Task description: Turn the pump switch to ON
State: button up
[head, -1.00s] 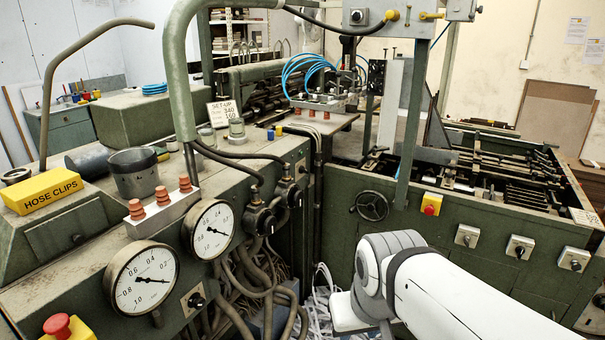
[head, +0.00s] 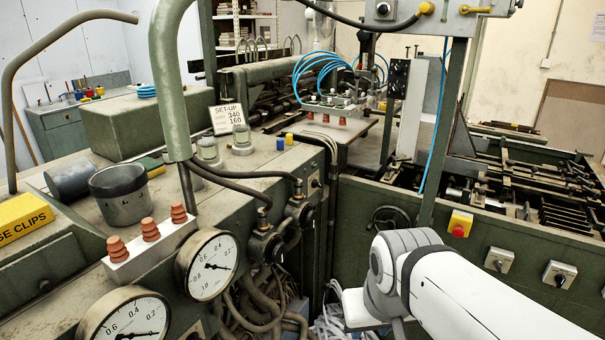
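No label reading "pump" is legible, so I cannot tell which switch is the pump switch. Another black rotary knob (head: 383,9) is on the grey box at the top. A dark knob (head: 195,331) is partly cut off at the bottom edge, beside the gauges. The knob settings are too small to read. My white arm reaches in from the lower right; my gripper is not in view.
A red button on a yellow box (head: 459,224) is left of the switches. A black handwheel (head: 390,220) is behind my arm. Two gauges (head: 207,265), hoses (head: 260,305) and a green bench (head: 75,275) crowd the left. A green post (head: 440,130) stands before the machine.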

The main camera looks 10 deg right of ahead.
aim_at(315, 183)
jog(key=z, duration=0.05)
jog(key=i, duration=1)
jog(key=z, duration=0.05)
